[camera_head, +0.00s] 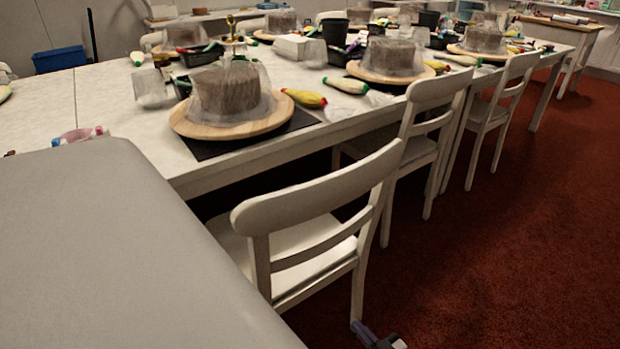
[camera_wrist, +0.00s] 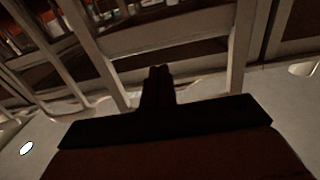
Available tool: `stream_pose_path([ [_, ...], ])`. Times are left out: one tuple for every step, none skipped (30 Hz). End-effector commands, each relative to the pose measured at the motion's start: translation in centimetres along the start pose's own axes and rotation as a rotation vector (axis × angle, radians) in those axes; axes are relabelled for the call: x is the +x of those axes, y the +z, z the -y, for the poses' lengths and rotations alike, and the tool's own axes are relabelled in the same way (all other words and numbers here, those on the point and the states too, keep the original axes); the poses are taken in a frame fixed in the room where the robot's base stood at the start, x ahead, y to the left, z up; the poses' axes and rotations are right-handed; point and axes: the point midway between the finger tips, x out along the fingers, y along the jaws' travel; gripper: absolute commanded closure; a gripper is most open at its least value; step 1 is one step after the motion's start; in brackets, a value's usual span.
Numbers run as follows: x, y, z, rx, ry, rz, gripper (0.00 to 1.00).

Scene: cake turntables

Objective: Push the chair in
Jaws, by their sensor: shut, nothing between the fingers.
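A white wooden chair (camera_head: 310,230) stands nearest to me in the head view, its back towards me and the aisle. Its seat (camera_head: 315,262) is partly beneath the edge of the long white table (camera_head: 190,178) and stands out from it. In the wrist view, pale chair posts and a rail (camera_wrist: 170,36) fill the area ahead of my gripper (camera_wrist: 159,74). My gripper is shut and empty, its dark fingers pointing at the chair. Whether they touch it I cannot tell. In the head view, only a small dark piece that looks like my arm's end shows at the bottom edge, near a chair leg.
More white chairs (camera_head: 430,125) line the table's right side. Cakes on round wooden turntables (camera_head: 240,130), piping bags and black trays stand on the table. A grey surface (camera_head: 110,250) fills the lower left. Red carpet (camera_head: 520,240) on the right is clear.

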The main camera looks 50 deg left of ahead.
Motion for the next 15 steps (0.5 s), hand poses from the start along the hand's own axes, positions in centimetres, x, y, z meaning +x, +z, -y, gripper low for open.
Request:
stream_pose_path([
  [0.0, 0.8, 0.0, -0.005, -0.016, 0.004, 1.0],
  [0.0, 0.8, -0.1, -0.006, -0.023, 0.003, 1.0],
  [0.1, 0.9, -0.1, -0.007, -0.03, 0.003, 1.0],
  [0.2, 0.9, 0.0, -0.008, -0.034, 0.003, 1.0],
  [0.3, 0.9, 0.0, -0.008, -0.036, 0.002, 1.0],
  [0.7, 0.9, 0.0, -0.008, -0.038, 0.002, 1.0],
  [1.0, 0.9, 0.1, -0.008, -0.04, 0.002, 1.0],
  [1.4, 0.9, 0.1, -0.008, -0.04, 0.002, 1.0],
  [2.1, 0.9, 0.1, -0.008, -0.04, 0.001, 1.0],
  [2.7, 0.9, 0.2, -0.008, -0.041, 0.0, 1.0],
  [3.4, 1.0, 0.3, -0.008, -0.041, 0.0, 1.0],
  [4.3, 1.1, 0.3, -0.008, -0.042, 0.0, 1.0],
  [5.0, 1.1, 0.3, -0.008, -0.042, 0.0, 1.0],
  [5.8, 1.1, 0.4, -0.007, -0.042, 0.001, 1.0],
  [6.8, 1.1, 0.5, -0.007, -0.042, 0.0, 1.0],
])
